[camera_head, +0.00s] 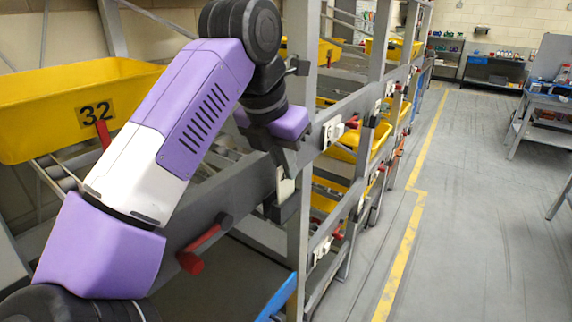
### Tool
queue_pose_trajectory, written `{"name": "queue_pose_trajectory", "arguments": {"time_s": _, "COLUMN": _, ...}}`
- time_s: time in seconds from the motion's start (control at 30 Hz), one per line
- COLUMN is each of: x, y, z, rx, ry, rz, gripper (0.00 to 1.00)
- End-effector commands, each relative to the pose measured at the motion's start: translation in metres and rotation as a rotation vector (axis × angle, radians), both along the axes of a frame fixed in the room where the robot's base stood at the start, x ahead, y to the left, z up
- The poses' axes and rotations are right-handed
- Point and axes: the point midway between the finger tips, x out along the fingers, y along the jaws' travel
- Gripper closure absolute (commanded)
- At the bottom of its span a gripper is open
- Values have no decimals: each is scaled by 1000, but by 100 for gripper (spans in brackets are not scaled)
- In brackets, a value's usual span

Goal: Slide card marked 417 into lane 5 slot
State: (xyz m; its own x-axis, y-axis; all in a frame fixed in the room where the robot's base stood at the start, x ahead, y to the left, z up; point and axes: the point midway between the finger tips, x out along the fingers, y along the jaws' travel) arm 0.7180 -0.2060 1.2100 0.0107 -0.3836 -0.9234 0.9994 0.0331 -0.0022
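My gripper (283,172) is at the end of my purple and white arm, pointing down in front of the grey rack beam. It is small and partly hidden by my wrist, so its opening is unclear. A pale, card-like piece (285,188) shows at its fingertips, against the beam near the upright. I cannot tell whether the fingers hold it, and no number on it is readable. A white holder (333,132) is fixed to the rack right of my gripper, and another (321,250) is lower down. No lane number is readable, so lane 5 is not identifiable.
A yellow tray marked 32 (60,85) sits on the rack at left. A red handle (190,262) sticks out below the beam. More yellow trays (345,150) stand along the rack. A blue part (278,298) is at the bottom. The aisle floor (470,220) is clear.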

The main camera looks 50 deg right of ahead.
Motion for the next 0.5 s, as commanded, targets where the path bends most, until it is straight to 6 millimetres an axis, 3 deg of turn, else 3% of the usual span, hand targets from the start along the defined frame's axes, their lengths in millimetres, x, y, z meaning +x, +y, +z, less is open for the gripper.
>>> {"name": "queue_pose_trajectory", "arguments": {"time_s": 0.5, "x": 0, "y": 0, "z": -13, "rx": 0, "ry": 0, "rz": 0, "gripper": 100}}
